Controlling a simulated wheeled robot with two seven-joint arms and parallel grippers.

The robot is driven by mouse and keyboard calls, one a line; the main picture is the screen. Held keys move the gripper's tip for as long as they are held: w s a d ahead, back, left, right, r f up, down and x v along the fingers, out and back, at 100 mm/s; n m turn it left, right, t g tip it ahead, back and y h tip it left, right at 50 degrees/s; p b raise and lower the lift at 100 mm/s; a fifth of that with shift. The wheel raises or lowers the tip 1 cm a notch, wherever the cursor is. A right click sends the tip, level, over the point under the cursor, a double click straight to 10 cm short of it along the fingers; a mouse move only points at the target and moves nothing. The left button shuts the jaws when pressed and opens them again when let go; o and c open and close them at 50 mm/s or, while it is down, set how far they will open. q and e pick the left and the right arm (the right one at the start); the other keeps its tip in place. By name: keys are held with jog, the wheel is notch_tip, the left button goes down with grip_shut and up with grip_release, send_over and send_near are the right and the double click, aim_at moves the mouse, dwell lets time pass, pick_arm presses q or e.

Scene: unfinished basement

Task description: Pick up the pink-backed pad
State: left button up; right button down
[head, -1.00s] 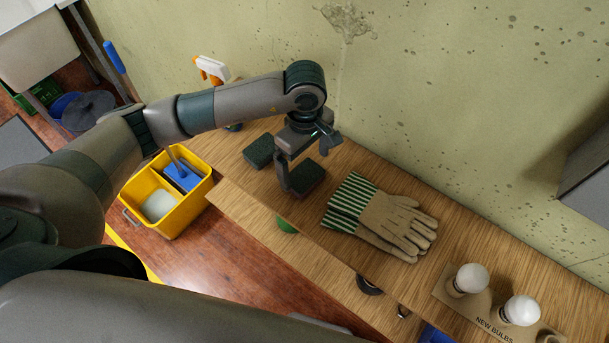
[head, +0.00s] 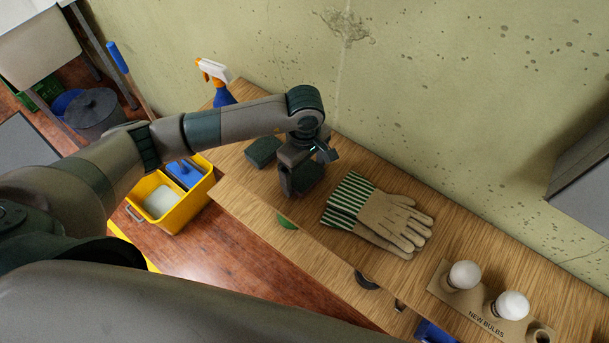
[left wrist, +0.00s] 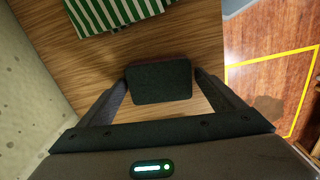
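Two dark green pads lie on the wooden shelf. One pad (head: 263,151) is left of my left gripper, with nothing touching it. The other pad (head: 311,178) is at my left gripper (head: 298,186), partly hidden by it. In the left wrist view this pad (left wrist: 160,82) lies between the two fingers of my left gripper (left wrist: 162,80). The fingers are spread wide, one at each side and very close to it; I cannot tell whether they touch. My right gripper is not in view.
Striped-cuff work gloves (head: 378,214) lie just right of the gripper. Light bulbs (head: 464,275) stand in a holder further right. A spray bottle (head: 217,82) stands behind at the left. A yellow bucket (head: 180,207) is on the floor. The wall (head: 440,110) runs along the shelf's back.

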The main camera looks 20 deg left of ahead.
aim_at(308, 176)
pick_arm(q)
jog(key=c, duration=0.7)
jog(key=shift+c, duration=0.2)
jog(key=shift+r, duration=0.1)
jog(key=shift+w+r+b, duration=0.1)
jog(key=shift+r+b, duration=0.4)
jog(key=shift+b, duration=0.05)
jog(key=r, duration=0.1)
jog(key=r+b, duration=0.1)
jog(key=d+r+b, duration=0.1)
jog(key=shift+s, duration=0.25)
jog(key=s+d+r+b, duration=0.4)
jog(key=s+d+r, duration=0.1)
jog(key=d, duration=0.4)
jog(key=shift+d+r, duration=0.25)
jog(key=shift+r, duration=0.65)
jog(key=shift+w, duration=0.1)
